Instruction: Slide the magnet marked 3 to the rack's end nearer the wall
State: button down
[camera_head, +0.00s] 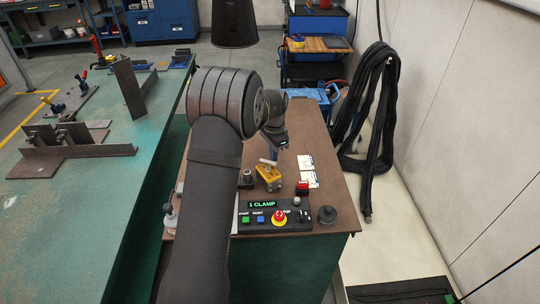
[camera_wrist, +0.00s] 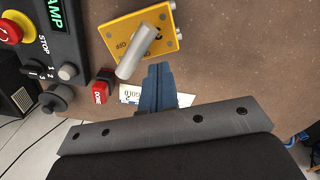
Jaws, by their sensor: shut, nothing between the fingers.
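A yellow block with a grey lever handle (camera_head: 268,178), which looks like a switchable magnet, sits on the brown bench top. In the wrist view the yellow block (camera_wrist: 118,30) has "OFF" lettering and its handle slants across it; I see no number 3 on it. My gripper (camera_wrist: 157,72) has its blue fingers together and empty, beside the yellow block and its handle. In the head view my gripper (camera_head: 274,154) is just behind the block, partly hidden by my arm. I cannot make out a rack; my arm covers part of the bench top.
A control panel (camera_head: 262,224) reading "1 CLAMP" with a red stop button stands at the bench's front. A red block (camera_head: 302,188), white cards (camera_head: 309,180) and a black knob (camera_head: 327,214) are to the right. A green table (camera_head: 90,210) is left; the wall (camera_head: 460,130) is right.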

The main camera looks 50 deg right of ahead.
aim_at(275, 169)
notch_tip(275, 169, up, 9)
jog(key=d, duration=0.2)
jog(key=s+f, duration=0.1)
jog(key=f, duration=0.3)
jog(key=s+d+f, duration=0.1)
jog(key=f, duration=0.4)
jog(key=s+d+f, duration=0.1)
jog(key=f, duration=0.4)
jog(key=shift+s, duration=0.35)
jog(key=a, duration=0.1)
jog(key=w+a, duration=0.1)
jog(key=shift+a+f, duration=0.3)
jog(key=shift+a, duration=0.05)
jog(key=shift+w+a, duration=0.2)
jog(key=shift+a, duration=0.35)
jog(key=shift+w+a, duration=0.35)
jog(key=shift+a, duration=0.5)
